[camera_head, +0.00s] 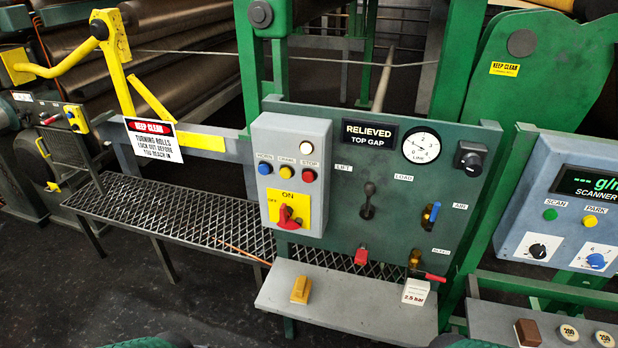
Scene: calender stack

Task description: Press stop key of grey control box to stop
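The grey control box (313,213) is mounted at the left end of the green panel, near the middle of the camera_head view. Its red stop key (309,175) is under the STOP label, at the right of a row with a yellow key (285,171) and a blue key (264,168). A pale round lamp (306,149) sits above the row. Below is a red rotary switch (287,217) on a yellow plate marked ON and OFF. Nothing covers the stop key. Neither gripper shows; only dark rounded parts, possibly mine, appear at the bottom edge.
The green panel (330,240) carries a lever (368,200), a gauge (421,145) and valves. A grey shelf (340,308) below holds a yellow block (301,290) and a white block (416,291). A scanner box (570,215) stands right. Mesh walkway (170,215) lies left.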

